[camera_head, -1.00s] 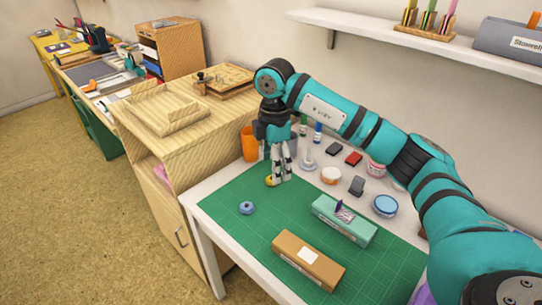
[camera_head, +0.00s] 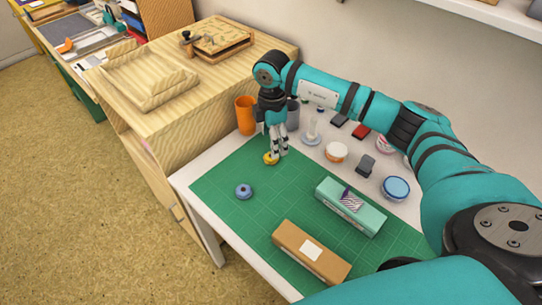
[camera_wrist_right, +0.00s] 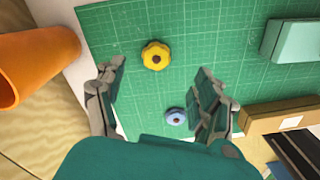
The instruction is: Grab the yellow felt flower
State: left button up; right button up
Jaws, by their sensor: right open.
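The yellow felt flower (camera_wrist_right: 156,55) lies flat on the green cutting mat (camera_wrist_right: 118,20), and its dark centre shows in the right wrist view. In the head view the flower (camera_head: 270,159) is partly hidden by my right gripper (camera_head: 279,155), whose fingers point down right over it. In the right wrist view my right gripper (camera_wrist_right: 160,90) is open and empty. Its two fingers stand apart, with the flower beyond them near the middle of the gap. A blue flower-like piece (camera_head: 243,191) lies on the mat nearer the front. My left gripper is not in view.
An orange cup (camera_head: 246,115) stands close left of my right gripper. A teal box (camera_head: 350,206) and a brown box (camera_head: 311,252) lie on the mat to the right. Jars and inkpads, including a blue-lidded tin (camera_head: 395,188), stand along the back.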

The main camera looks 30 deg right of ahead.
jog(key=shift+f, duration=0.9)
jog(key=f, duration=0.3)
jog(key=shift+w+f+p, duration=0.2)
jog(key=shift+f+p, duration=0.15)
jog(key=shift+p, duration=0.05)
jog(key=shift+f, duration=0.4)
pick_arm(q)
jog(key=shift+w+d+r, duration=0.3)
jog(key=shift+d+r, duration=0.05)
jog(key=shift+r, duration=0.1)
pick_arm(e)
jog(key=c, duration=0.7)
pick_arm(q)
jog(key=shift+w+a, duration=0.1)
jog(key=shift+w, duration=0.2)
pick_arm(e)
jog(key=shift+c, duration=0.6)
